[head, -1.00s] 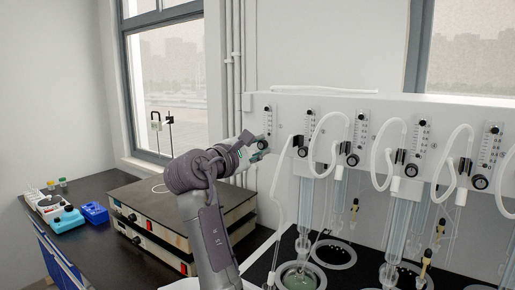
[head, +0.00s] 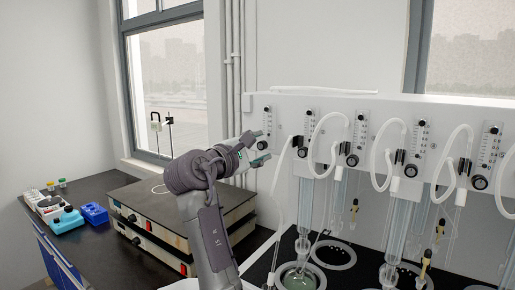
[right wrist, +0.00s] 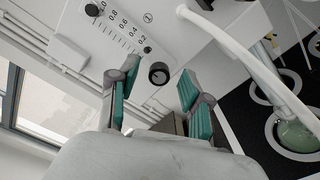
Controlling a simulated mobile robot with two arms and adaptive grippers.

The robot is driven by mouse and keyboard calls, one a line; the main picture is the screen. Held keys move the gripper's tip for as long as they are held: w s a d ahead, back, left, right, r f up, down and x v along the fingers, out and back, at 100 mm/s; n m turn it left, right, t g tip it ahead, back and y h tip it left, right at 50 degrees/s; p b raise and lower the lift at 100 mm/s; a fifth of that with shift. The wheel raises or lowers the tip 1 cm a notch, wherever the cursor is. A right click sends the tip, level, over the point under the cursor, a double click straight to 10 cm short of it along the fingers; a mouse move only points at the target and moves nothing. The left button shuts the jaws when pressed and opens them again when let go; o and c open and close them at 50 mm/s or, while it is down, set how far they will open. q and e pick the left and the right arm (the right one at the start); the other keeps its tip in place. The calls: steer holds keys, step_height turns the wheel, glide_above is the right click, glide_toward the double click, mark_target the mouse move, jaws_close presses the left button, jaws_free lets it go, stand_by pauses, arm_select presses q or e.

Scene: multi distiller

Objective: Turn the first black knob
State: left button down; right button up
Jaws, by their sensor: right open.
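The first black knob (head: 263,146) sits at the bottom of the leftmost flow meter (head: 267,122) on the white panel. In the right wrist view the round knob (right wrist: 159,73) shows face-on, below the numbered scale (right wrist: 118,25). My right gripper (head: 260,148) is open in front of it, one finger above and one below in the head view. In the right wrist view my gripper (right wrist: 159,78) has its teal-padded fingers on either side of the knob, with gaps between; I see no contact. My left gripper is not in view.
More flow meters with black knobs (head: 352,160) and looped white tubes (head: 323,140) line the panel to the right. Glass columns (head: 306,205) hang below. A hot plate unit (head: 160,215) stands on the dark bench at left, with blue items (head: 94,213) beyond.

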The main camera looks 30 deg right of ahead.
steer(key=v, duration=1.2)
steer(key=shift+f, duration=0.1)
